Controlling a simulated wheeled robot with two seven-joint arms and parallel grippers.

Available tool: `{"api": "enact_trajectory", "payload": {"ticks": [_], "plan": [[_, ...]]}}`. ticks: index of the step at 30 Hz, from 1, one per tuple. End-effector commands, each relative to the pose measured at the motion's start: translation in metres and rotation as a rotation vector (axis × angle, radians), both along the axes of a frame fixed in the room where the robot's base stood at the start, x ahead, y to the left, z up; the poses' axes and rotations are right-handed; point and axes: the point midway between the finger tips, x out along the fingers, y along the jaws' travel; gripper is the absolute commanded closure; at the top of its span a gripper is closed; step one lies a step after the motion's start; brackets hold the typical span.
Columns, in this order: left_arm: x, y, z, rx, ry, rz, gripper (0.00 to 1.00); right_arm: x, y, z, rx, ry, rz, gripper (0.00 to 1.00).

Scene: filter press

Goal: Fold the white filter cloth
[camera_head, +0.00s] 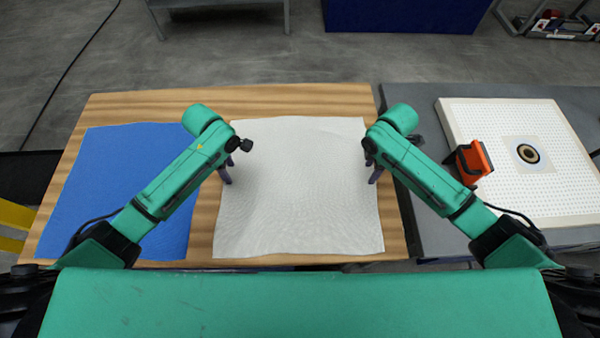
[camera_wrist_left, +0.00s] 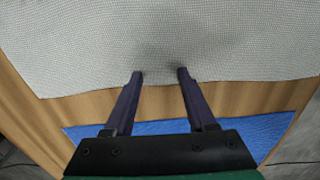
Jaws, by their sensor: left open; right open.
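The white filter cloth (camera_head: 300,190) lies flat and spread out on the wooden table, with slightly wavy edges. My left gripper (camera_head: 227,172) is at the cloth's left edge, pointing down. In the left wrist view the cloth (camera_wrist_left: 150,40) fills the top, and my left gripper (camera_wrist_left: 158,74) is open, its two fingertips apart just over the cloth near its edge. Small dark marks lie on the cloth by the tips; I cannot tell if they touch. My right gripper (camera_head: 372,172) is at the cloth's right edge, its fingers partly hidden by the arm.
A blue cloth (camera_head: 115,185) lies flat on the wooden table (camera_head: 130,105) left of the white one; it also shows in the left wrist view (camera_wrist_left: 255,135). A white perforated plate (camera_head: 560,180) with a round port and an orange block (camera_head: 474,160) are on the grey surface at right.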

Motion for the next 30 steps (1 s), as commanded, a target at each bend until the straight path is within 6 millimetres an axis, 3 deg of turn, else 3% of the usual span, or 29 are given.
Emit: {"api": "enact_trajectory", "payload": {"ticks": [8, 17, 30], "plan": [[-0.0009, -0.0003, -0.0069, 0.000, 0.003, -0.001, 0.44, -0.0007, 0.0000, -0.0067, 0.000, 0.002, 0.000, 0.44], [-0.0014, -0.0003, -0.0054, 0.000, 0.004, -0.001, 1.00, -0.0013, -0.0002, -0.0052, -0.001, 0.004, 0.000, 1.00], [-0.0024, -0.0001, -0.0057, 0.001, 0.007, -0.001, 1.00, -0.0021, -0.0004, -0.0054, -0.002, 0.007, 0.000, 1.00]]}}
